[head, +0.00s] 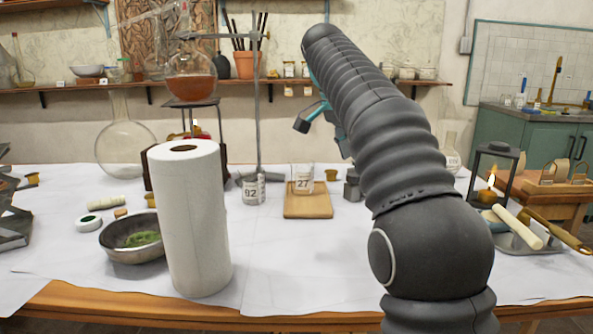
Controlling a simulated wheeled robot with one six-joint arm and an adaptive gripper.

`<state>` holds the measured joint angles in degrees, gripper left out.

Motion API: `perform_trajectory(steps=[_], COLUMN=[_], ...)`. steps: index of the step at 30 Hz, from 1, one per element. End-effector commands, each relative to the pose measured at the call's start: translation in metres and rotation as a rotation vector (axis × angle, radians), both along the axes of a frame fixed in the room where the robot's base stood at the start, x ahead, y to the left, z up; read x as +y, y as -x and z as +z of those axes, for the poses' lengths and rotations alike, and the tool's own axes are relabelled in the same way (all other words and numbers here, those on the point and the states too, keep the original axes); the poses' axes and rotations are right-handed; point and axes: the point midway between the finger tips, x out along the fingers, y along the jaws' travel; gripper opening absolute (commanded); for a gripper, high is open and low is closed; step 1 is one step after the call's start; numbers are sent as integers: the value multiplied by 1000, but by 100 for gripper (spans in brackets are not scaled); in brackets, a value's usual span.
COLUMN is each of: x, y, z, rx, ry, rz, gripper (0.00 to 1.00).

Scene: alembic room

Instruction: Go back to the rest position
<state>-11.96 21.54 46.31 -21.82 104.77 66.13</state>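My arm rises from the lower right of the head view and leans up and left over the table. My gripper (312,115) shows only in part, as a teal and dark piece sticking out left of the arm. The rest of it is hidden behind the arm, so whether it is open or shut, or holds anything, cannot be told. It appears in front of the back wall and shelf, above the table's items in the picture.
A paper roll (197,225) stands at the table's front left, beside a metal bowl (120,245). A metal stand (257,110) rises behind. The front middle cloth is clear.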

Motion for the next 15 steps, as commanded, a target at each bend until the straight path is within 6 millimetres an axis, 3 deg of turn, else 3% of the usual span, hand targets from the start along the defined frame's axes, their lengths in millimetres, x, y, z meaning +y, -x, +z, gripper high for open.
perform_trajectory(steps=[8,15], x=[-11,-25], y=[28,77], z=[-1,-16], rx=[12,18], ry=[-8,-19], rz=[135,343], gripper=[53,53])
